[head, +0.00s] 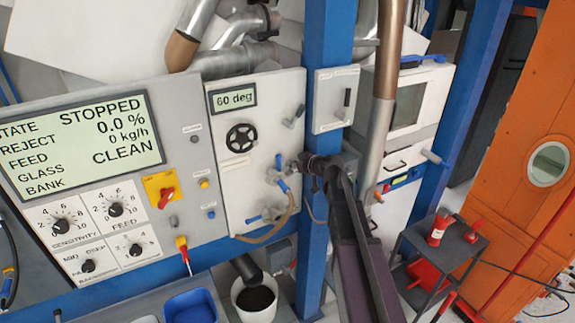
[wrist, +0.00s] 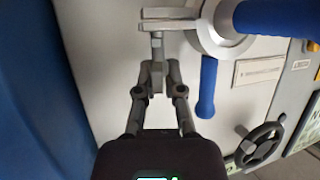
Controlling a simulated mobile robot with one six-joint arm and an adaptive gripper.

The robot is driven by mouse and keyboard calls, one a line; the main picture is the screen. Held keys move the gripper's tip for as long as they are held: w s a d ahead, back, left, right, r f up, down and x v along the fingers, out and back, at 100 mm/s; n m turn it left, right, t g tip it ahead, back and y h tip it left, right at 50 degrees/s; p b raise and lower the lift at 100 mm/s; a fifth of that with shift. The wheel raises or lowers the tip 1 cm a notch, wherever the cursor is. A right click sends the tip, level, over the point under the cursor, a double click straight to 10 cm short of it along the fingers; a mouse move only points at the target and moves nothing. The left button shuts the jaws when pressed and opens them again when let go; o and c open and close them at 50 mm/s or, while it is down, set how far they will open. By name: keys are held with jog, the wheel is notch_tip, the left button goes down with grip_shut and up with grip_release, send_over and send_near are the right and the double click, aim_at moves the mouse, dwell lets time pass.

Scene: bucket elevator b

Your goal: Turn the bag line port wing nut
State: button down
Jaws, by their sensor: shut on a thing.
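The wing nut (wrist: 157,42) is a small grey metal piece at the end of a clamp on the pale cabinet panel (wrist: 100,60). My gripper (wrist: 158,66) is shut on its lower part, and it also shows at the panel's right side in the head view (head: 303,163). The round grey port (wrist: 215,35) is just right of the wing nut, with a blue lever (wrist: 207,88) hanging down and a thick blue handle (wrist: 275,15) to the right. In the head view my gripper and arm hide most of the nut.
A black handwheel (head: 241,138) is left of my gripper. A tan hose (head: 275,232) hangs below the port. A blue post (head: 325,60) stands close behind my arm. A white bucket (head: 240,288) and blue bin (head: 190,305) are below.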

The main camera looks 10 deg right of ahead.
jog(key=shift+s+m+t+h, duration=0.15)
jog(key=shift+m+t+h, duration=0.75)
jog(key=shift+m+h, duration=1.05)
jog(key=shift+m+t+h, duration=0.3)
jog(key=shift+m+h, duration=0.65)
jog(key=shift+h, duration=0.2)
jog(key=c, duration=0.8)
grip_release()
jog(key=shift+s+r, duration=0.1)
jog(key=shift+r, duration=0.05)
jog(key=shift+o, duration=0.2)
